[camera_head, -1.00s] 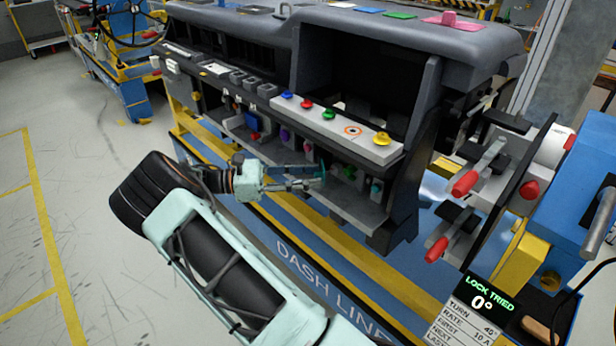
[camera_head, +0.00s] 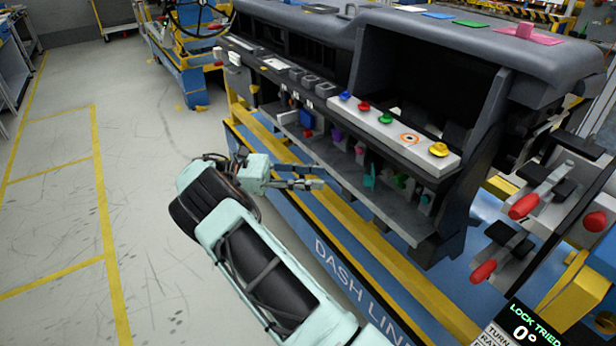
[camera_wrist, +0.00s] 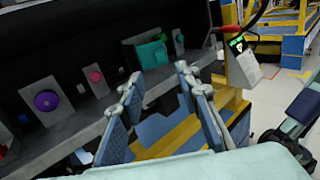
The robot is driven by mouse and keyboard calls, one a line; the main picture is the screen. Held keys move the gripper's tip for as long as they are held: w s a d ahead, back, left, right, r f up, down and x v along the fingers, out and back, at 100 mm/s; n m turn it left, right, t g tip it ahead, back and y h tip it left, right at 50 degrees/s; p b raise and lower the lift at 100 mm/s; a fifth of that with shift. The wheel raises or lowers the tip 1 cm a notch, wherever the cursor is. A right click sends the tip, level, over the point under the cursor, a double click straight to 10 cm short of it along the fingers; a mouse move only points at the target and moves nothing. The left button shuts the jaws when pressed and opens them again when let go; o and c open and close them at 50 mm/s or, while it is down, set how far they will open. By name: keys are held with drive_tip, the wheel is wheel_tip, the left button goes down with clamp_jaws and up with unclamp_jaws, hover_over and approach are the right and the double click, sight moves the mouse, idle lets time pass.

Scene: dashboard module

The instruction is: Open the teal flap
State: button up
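The teal flap (camera_head: 369,177) is on the lower shelf face of the dashboard module, right of a pink knob. It seems to stick out from its mount, but its exact angle is hard to tell. It also shows in the wrist view (camera_wrist: 152,53), upper middle, beyond the fingers. My gripper (camera_head: 319,179) is in front of the module, left of the flap and apart from it. In the wrist view my gripper (camera_wrist: 161,84) shows two spread fingers with nothing between them.
A purple knob (camera_wrist: 46,101) and a pink knob (camera_wrist: 95,76) sit beside the flap. The grey shelf lip (camera_head: 390,208) runs below them. A yellow rail (camera_head: 300,205) lies under the module. Red-handled clamps (camera_head: 523,206) stand at right. Floor at left is clear.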

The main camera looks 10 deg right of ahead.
drive_tip(key=shift+w+a, duration=0.15)
drive_tip(key=shift+a, duration=0.4)
